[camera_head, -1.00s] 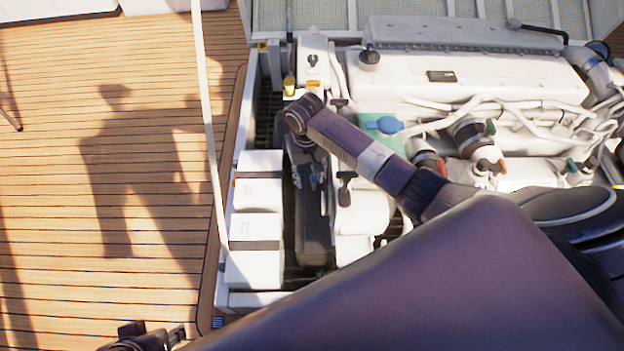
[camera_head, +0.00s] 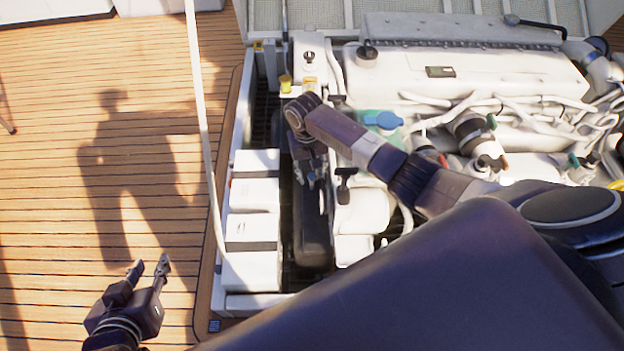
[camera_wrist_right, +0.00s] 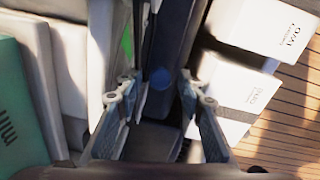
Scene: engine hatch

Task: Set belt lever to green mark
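My right gripper (camera_head: 312,178) points down over the dark belt housing (camera_head: 312,230) at the left end of the white engine. In the right wrist view its two fingers (camera_wrist_right: 162,98) stand apart, with the dark housing and a blurred blue round spot (camera_wrist_right: 163,78) between and beyond them. A green strip (camera_wrist_right: 127,42) shows left of the fingers; I cannot tell if it is the green mark. I cannot clearly make out the belt lever. A black T-shaped handle (camera_head: 345,182) is just right of the gripper. My left gripper (camera_head: 149,266) is open and empty over the deck.
White boxes (camera_head: 252,265) stand left of the housing, inside the hatch frame. A thin pale pole (camera_head: 203,110) rises beside them. The wooden deck (camera_head: 50,220) on the left is clear.

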